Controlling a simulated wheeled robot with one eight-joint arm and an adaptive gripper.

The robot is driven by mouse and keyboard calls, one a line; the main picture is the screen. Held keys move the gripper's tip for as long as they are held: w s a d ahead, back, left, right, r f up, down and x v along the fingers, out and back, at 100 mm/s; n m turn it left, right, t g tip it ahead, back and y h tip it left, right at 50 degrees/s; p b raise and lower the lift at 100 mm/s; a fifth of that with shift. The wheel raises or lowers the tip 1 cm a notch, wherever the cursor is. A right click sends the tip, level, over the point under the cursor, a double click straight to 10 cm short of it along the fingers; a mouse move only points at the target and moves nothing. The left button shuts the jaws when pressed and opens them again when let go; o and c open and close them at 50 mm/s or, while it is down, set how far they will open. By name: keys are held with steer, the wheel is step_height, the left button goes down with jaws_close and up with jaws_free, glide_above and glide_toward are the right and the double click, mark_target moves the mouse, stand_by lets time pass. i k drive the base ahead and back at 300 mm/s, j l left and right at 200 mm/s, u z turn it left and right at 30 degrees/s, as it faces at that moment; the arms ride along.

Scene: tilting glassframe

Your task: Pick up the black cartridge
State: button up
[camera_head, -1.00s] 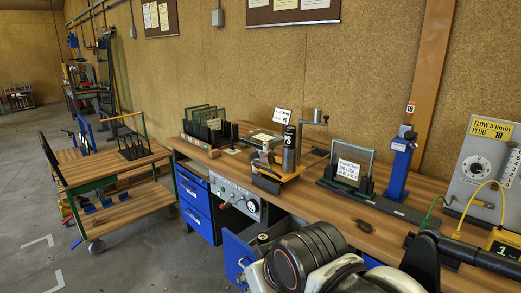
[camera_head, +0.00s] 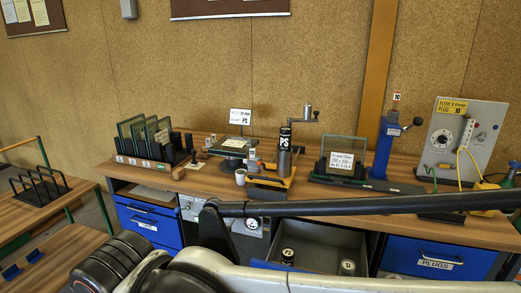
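A dark cylinder with a black top and a white "PS" label (camera_head: 284,138) stands upright in an orange-based fixture (camera_head: 270,182) on the bench. Two more dark cylinders with pale bands, one at left (camera_head: 288,256) and one at right (camera_head: 347,267), stand in the open grey drawer (camera_head: 325,241) below the bench top. Their lower parts are hidden by my arm and the drawer. I cannot tell which of these the task calls the black cartridge. My gripper is not in view; my white and black arm crosses the foreground and leaves toward the right edge.
A rack of dark panes (camera_head: 146,163), a white cup (camera_head: 240,177), a framed glass pane (camera_head: 341,157), a blue post tool (camera_head: 383,150) and a grey dial box (camera_head: 466,138) stand on the bench. A blue "PLUGS" drawer (camera_head: 437,262) is at lower right.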

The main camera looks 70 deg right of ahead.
mark_target(285, 132)
steer(key=i+l+z, duration=0.15)
steer(key=i+z, duration=0.45)
steer(key=z, duration=0.2)
steer(key=i+z, duration=0.3)
steer(key=z, duration=0.15)
steer(key=i+j+z, duration=0.15)
steer(key=i+z, duration=0.25)
steer(key=i+j+z, duration=0.15)
steer(key=z, duration=0.25)
